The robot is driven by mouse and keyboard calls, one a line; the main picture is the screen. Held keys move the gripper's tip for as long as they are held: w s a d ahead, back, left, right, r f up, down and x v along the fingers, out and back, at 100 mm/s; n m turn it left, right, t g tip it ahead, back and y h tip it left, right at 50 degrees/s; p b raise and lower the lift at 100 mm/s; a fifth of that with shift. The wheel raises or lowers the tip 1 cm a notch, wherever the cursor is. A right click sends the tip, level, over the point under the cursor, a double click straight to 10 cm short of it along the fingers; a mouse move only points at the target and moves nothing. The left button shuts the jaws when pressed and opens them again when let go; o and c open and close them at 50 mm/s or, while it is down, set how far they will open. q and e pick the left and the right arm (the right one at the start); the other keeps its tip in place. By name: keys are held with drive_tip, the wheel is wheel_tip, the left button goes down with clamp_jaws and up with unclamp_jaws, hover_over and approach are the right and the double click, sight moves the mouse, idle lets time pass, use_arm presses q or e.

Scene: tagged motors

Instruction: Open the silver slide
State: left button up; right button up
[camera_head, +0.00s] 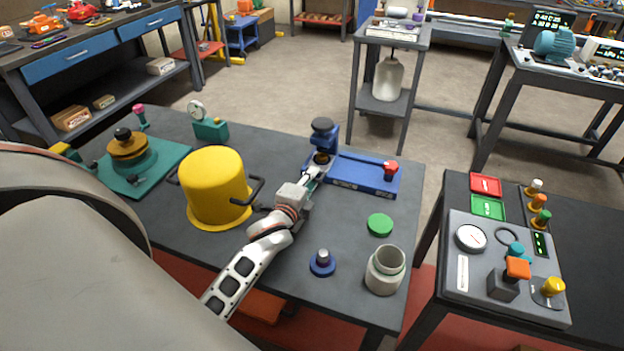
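A blue fixture (362,176) lies on the dark workbench, with an upright blue post under a dark round knob (322,125) at its left end and a red knob (390,168) at its right end. My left gripper (315,174) reaches the left end of this fixture, just below the post. Its fingertips are small and overlap the fixture, so I cannot tell whether they are open or shut, or touching. I cannot clearly make out a silver slide; the gripper covers part of the fixture's front left. My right gripper is not in view.
A yellow cover with dark handles (214,184) stands left of my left arm. A green disc (380,224), a blue knobbed piece (322,262) and a grey cup (385,270) stand to the arm's right. A control panel (480,293) sits on the right table.

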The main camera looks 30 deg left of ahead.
use_arm(q)
drive_tip(key=shift+w+a, duration=0.15)
drive_tip(key=shift+w, duration=0.2)
clamp_jaws()
drive_tip(key=p+v, duration=0.1)
drive_tip(key=v, duration=0.2)
drive_tip(key=f+p+v, duration=0.1)
drive_tip(key=v, duration=0.3)
drive_tip(key=f+p+v, duration=0.1)
drive_tip(key=v, duration=0.2)
drive_tip(key=shift+s+f+p, duration=0.15)
drive_tip(key=shift+s+p, duration=0.2)
drive_tip(key=shift+s, duration=0.25)
drive_tip(key=shift+s+d, duration=0.2)
drive_tip(key=shift+s, duration=0.05)
unclamp_jaws()
